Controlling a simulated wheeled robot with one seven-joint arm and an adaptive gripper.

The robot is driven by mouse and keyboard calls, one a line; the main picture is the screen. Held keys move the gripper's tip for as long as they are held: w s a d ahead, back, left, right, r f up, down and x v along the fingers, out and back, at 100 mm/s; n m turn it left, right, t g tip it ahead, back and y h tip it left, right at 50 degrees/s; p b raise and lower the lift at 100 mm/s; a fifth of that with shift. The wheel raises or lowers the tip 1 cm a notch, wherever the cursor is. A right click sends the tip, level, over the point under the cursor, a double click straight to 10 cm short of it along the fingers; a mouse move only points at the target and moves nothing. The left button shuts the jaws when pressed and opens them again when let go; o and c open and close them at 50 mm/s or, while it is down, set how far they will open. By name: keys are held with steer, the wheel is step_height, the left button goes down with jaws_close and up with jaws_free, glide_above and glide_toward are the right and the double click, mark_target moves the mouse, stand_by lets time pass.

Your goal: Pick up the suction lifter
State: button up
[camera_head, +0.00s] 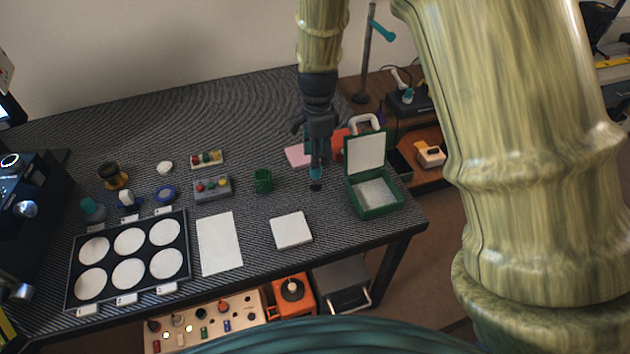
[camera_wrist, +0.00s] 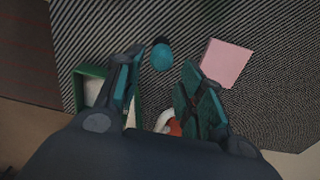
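What looks like the suction lifter (camera_head: 316,175) stands on the striped table, a small teal piece with a dark foot, left of the green box. In the wrist view its round teal top (camera_wrist: 162,57) and part of a dark rim show just beyond and between the fingertips. My gripper (camera_head: 315,158) points down right above it, fingers spread. In the wrist view my gripper (camera_wrist: 160,75) is open, with nothing between the pads that I can see. Whether the fingertips touch the lifter cannot be told.
An open green box (camera_head: 376,209) stands close on the right. A pink pad (camera_head: 298,156) and a red thing with a white handle (camera_head: 362,124) lie behind. A white square pad (camera_head: 291,231), green cup (camera_head: 263,181) and black tray (camera_head: 185,281) are to the left.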

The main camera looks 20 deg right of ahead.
mark_target(316, 179)
steer(key=shift+a+f+p, duration=0.15)
steer(key=shift+f+p, duration=0.8)
steer(key=shift+f, duration=4.35)
steer(key=c, duration=0.8)
